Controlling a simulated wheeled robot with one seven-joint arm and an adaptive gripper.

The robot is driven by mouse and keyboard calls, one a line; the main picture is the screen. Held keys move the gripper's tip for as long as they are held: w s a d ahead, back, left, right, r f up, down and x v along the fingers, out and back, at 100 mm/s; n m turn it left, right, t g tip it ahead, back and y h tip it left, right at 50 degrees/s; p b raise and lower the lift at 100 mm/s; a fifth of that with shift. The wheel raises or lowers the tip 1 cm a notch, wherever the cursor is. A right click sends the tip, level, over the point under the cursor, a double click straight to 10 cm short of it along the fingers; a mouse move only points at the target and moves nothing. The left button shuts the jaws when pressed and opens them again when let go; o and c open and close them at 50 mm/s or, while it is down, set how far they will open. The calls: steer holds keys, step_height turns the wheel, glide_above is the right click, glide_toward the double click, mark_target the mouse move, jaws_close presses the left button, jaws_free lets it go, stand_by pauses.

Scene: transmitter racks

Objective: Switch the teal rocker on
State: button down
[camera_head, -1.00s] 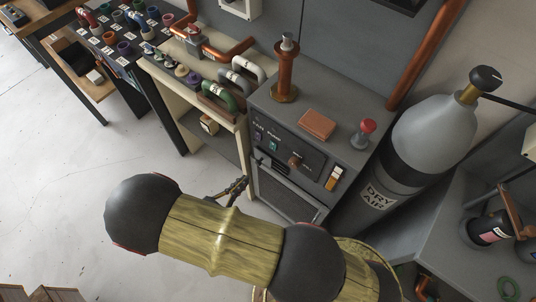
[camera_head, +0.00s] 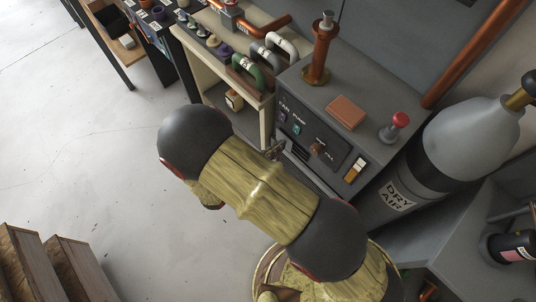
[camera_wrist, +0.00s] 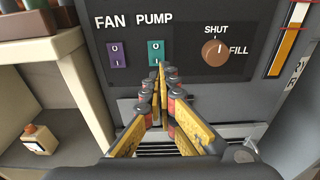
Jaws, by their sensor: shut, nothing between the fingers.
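The teal rocker (camera_wrist: 156,52) sits on the dark control panel under the word PUMP in the wrist view. In the head view it is a small teal spot (camera_head: 297,129) on the grey cabinet's front. My gripper (camera_wrist: 160,72) is shut and empty, its fingertips together just below and in front of the teal rocker, overlapping its lower part. I cannot tell whether the tips touch it. In the head view the gripper (camera_head: 273,151) is mostly hidden behind my arm.
A purple rocker (camera_wrist: 117,54) marked FAN is left of the teal one. A brown knob (camera_wrist: 215,53) marked SHUT and FILL is to the right. A cream shelf (camera_wrist: 45,75) stands left of the cabinet. A dry air cylinder (camera_head: 451,145) stands to its right.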

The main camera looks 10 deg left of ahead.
mark_target(296, 133)
steer(key=b+x, duration=0.1)
steer(key=x, duration=0.4)
steer(key=shift+w+d+b, duration=0.2)
steer(key=shift+w+b, duration=0.1)
steer(key=shift+b, duration=0.05)
steer(key=shift+w+d+p, duration=0.2)
steer(key=shift+d+p, duration=0.05)
steer(key=shift+p, duration=0.05)
steer(key=shift+w+d+f, duration=0.1)
steer(key=shift+f, duration=0.25)
steer(key=shift+w+t+h, duration=0.1)
steer(key=shift+t+h, duration=0.3)
steer(key=shift+t, duration=0.1)
steer(key=shift+d+f, duration=0.1)
steer(key=shift+f, duration=0.05)
stand_by(0.7)
